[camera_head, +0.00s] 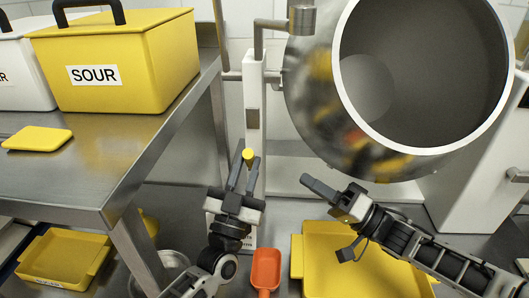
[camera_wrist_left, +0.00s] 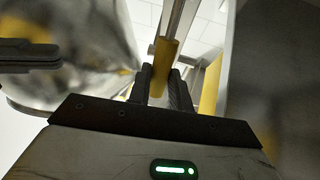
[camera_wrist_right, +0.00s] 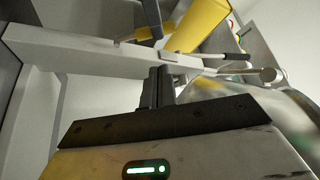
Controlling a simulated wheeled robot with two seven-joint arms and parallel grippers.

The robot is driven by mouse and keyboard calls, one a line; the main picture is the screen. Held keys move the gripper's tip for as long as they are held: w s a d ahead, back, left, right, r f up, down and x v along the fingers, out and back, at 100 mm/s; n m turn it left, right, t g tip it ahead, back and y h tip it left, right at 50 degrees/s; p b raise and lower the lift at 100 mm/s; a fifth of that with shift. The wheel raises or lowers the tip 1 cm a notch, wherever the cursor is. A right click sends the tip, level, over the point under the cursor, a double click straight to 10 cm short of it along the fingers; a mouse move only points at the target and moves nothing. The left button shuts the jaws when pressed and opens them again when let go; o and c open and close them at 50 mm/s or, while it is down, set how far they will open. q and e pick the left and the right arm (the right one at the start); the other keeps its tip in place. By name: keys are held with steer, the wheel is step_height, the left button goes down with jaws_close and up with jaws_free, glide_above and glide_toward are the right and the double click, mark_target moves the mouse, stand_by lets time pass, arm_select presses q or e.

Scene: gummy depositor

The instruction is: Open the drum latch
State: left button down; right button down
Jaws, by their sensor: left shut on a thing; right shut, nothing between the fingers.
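A steel drum (camera_head: 310,100) with a wide white-rimmed mouth (camera_head: 425,75) hangs beside a white post (camera_head: 252,95). A small yellow knob (camera_head: 248,154) stands in front of the post, low and left of the drum. In the left wrist view its yellow grip (camera_wrist_left: 164,55) sits at the end of a metal rod. I take this to be the latch handle. My left gripper (camera_head: 245,170) is shut on the yellow grip, fingers pointing up. My right gripper (camera_head: 320,187) is shut and empty, below the drum, apart from it.
A steel table (camera_head: 100,190) at left carries a yellow SOUR box (camera_head: 150,85), a white box (camera_head: 22,75) and a yellow lid (camera_head: 37,138). An orange scoop (camera_head: 265,268) and a yellow tray (camera_head: 345,250) lie below, near my arms. A post stands close to my left gripper.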

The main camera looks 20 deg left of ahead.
steer(key=x, duration=1.2)
steer(key=shift+s, duration=0.1)
